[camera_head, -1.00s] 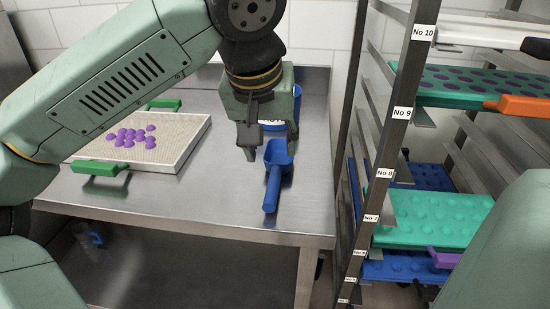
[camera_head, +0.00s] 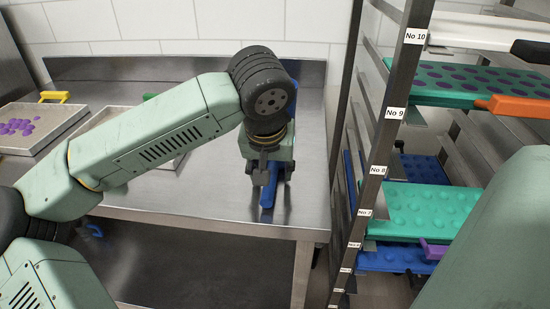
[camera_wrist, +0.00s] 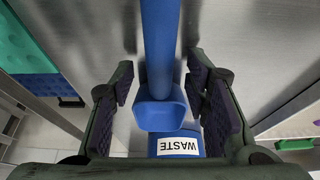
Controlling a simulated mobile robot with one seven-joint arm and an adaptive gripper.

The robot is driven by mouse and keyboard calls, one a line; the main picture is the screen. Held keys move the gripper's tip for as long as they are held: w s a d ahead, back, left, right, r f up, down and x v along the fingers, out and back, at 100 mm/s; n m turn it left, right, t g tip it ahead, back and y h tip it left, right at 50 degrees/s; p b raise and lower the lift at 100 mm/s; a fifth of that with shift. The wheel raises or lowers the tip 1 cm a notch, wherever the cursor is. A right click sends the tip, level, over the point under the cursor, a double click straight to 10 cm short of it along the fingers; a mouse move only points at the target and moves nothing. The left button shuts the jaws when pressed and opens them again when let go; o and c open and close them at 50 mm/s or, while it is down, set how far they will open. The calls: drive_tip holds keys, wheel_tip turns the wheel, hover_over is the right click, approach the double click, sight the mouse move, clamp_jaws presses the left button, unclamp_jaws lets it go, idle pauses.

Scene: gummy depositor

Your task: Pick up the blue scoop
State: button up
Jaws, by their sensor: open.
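The blue scoop (camera_head: 268,194) lies on the steel table near its right end, with its handle toward the front edge. In the wrist view its handle (camera_wrist: 160,45) runs down the middle to the square bowl (camera_wrist: 160,113). My gripper (camera_head: 271,178) is low over the scoop and hides part of it. In the wrist view my open gripper (camera_wrist: 160,78) has one finger on each side of the scoop, with gaps visible beside the handle. I cannot tell the exact finger height.
A blue bin labelled WASTE (camera_wrist: 180,146) stands just beyond the bowl. A tray with purple gummies (camera_head: 70,121) is at the left; another tray (camera_head: 103,118) is partly behind my arm. A rack (camera_head: 392,120) with green and blue moulds stands close at right.

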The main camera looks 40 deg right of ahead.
drive_tip(key=shift+c, duration=0.2)
clamp_jaws()
idle(0.3)
